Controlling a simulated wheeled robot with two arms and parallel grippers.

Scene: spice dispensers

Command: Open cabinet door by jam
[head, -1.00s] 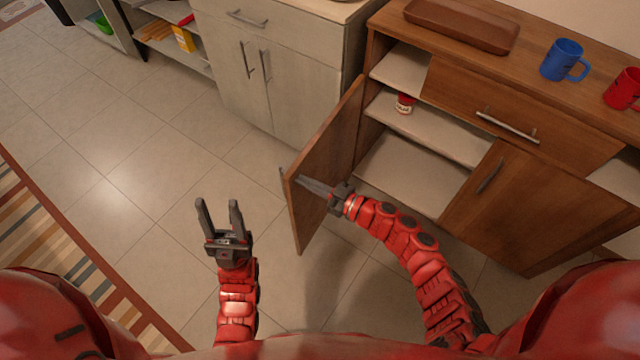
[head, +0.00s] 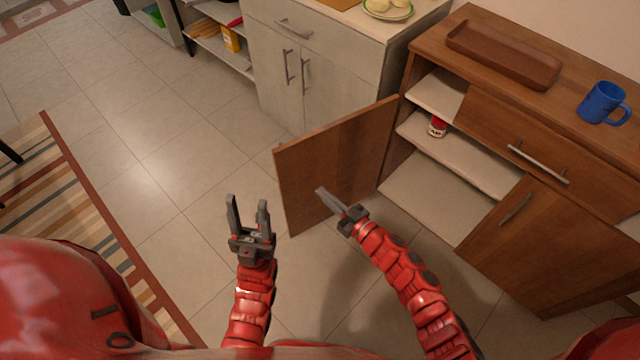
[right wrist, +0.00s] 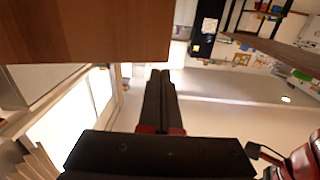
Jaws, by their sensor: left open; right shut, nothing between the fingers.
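The wooden cabinet door (head: 325,160) stands swung open, away from the left compartment of the brown cabinet (head: 398,155). The jam jar (head: 437,127), red and white, stands on the middle shelf inside. My right gripper (head: 322,191) is shut and empty, in front of the door's inner face in the head view; I cannot tell if it touches the door. In the right wrist view the shut fingers (right wrist: 160,75) show below a brown wooden panel (right wrist: 85,30), probably the door. My left gripper (head: 248,203) is open and empty above the floor, left of the door.
The cabinet's right door (head: 520,225) and the drawer (head: 530,150) are closed. A brown tray (head: 500,55) and a blue mug (head: 603,103) stand on top. A pale cabinet (head: 310,70) stands behind the open door. The tiled floor at left is clear up to a striped rug (head: 60,200).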

